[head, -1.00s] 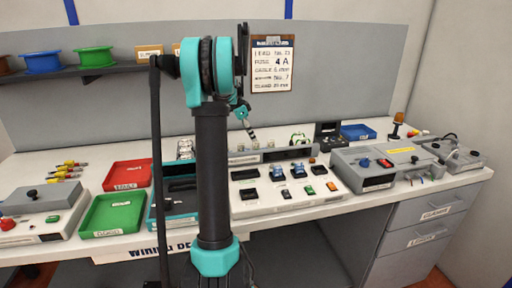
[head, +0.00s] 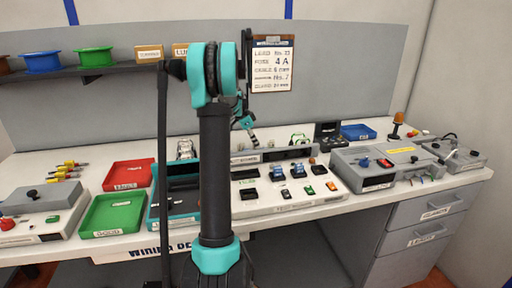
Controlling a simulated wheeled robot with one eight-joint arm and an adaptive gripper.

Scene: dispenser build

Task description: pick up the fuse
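My gripper (head: 253,140) hangs in the middle of the head view, teal with dark fingers, small and partly behind my own arm. Its fingers point down and slightly right, over a low grey rack (head: 285,154) at the back of the bench. Small pale pieces sit along the top of this rack, and one (head: 270,144) shows just right of the fingertips. They may be fuses, but they are too small to tell. I cannot tell whether the fingers touch anything or how far apart they are.
A white panel (head: 265,208) with several switches lies in front of the rack. Red (head: 128,175) and green (head: 112,214) trays are at left. A grey box (head: 378,168) and a blue tray (head: 358,132) are at right. A shelf with spools is at back left.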

